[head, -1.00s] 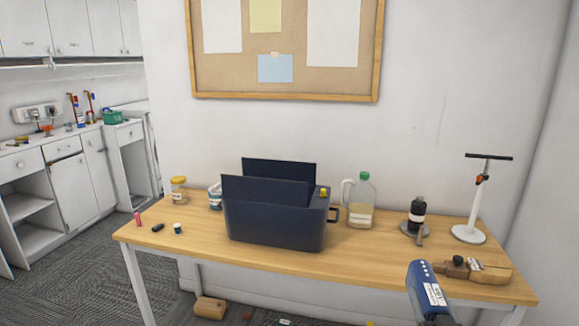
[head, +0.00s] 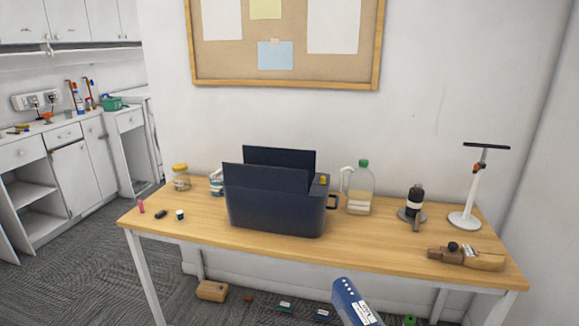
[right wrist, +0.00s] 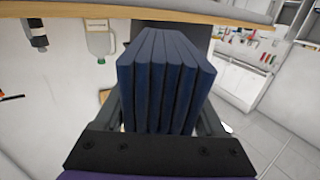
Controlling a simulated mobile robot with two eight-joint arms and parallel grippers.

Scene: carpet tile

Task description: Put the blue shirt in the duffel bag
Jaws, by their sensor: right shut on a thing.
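The duffel bag (head: 268,208) is a dark navy, box-like bag with raised flaps. It stands near the middle of the wooden table in the head view. In the right wrist view, which is upside down, my right gripper (right wrist: 163,112) is shut on the blue shirt (right wrist: 165,78), a thick folded stack of dark blue layers. Part of the dark bag (right wrist: 196,32) shows behind the shirt, apart from it. In the head view a blue piece with a white label (head: 354,304), at my right arm, is in front of the table's front edge. My left gripper is not in view.
On the table (head: 190,229), a jug (head: 359,192), a dark bottle (head: 414,201), a white stand (head: 468,205) and a wooden tool (head: 468,257) are right of the bag. A yellow-lidded jar (head: 181,178) and small items are left.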

